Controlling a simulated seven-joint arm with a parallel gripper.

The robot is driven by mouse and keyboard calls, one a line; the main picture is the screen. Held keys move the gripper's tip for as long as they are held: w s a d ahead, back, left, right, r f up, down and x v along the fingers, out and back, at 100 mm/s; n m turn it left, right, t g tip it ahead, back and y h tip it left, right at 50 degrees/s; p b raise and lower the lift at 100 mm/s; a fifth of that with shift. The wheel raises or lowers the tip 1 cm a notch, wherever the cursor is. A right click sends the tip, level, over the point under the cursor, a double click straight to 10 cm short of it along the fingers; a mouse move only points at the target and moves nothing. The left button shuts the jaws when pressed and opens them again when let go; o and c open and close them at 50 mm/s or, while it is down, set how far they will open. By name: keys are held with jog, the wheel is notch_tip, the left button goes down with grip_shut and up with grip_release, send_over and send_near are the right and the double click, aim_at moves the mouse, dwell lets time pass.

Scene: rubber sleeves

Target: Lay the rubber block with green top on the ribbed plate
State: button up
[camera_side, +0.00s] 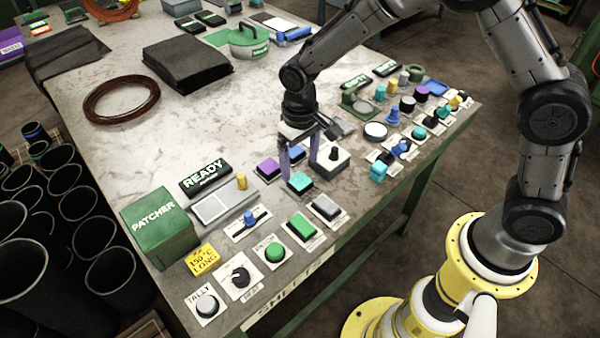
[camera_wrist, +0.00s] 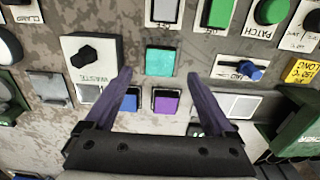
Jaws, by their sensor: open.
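A small dark block with a teal-green top (camera_side: 300,182) sits on the bench; in the wrist view its top (camera_wrist: 160,62) shows between and just beyond my fingertips. My gripper (camera_side: 299,163) is open and empty, pointing down close to this block; its two purple fingers (camera_wrist: 159,76) are apart. A pale grey metal plate (camera_side: 213,208) lies left of the block in the side view, and at the right in the wrist view (camera_wrist: 236,104); its ribs are too small to make out. A brighter green rectangular button (camera_side: 301,226) sits on a white card nearer the front edge.
A purple-topped block (camera_side: 268,168) and a blue-topped block (camera_side: 291,149) stand close behind the teal one. A box with a black knob (camera_side: 331,160) is beside my gripper. A green PATCHER box (camera_side: 160,228) and a READY sign (camera_side: 204,178) stand near the plate.

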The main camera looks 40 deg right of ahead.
notch_tip(320, 180, up, 7)
dwell(0.3)
notch_tip(320, 180, up, 6)
jog(key=t, duration=0.1)
send_over(301, 181)
jog(key=s+d, duration=0.3)
jog(key=s+d+r+t, duration=0.1)
jog(key=s+d+r, duration=0.25)
jog(key=s, duration=0.25)
jog(key=s+d+r+t, duration=0.2)
jog(key=s+d+r, duration=0.15)
jog(key=s, duration=0.25)
jog(key=s+d+t, duration=0.1)
jog(key=s+d, duration=0.1)
jog(key=s, duration=0.7)
jog(key=shift+d+f+t, duration=0.15)
jog(key=shift+t, duration=0.15)
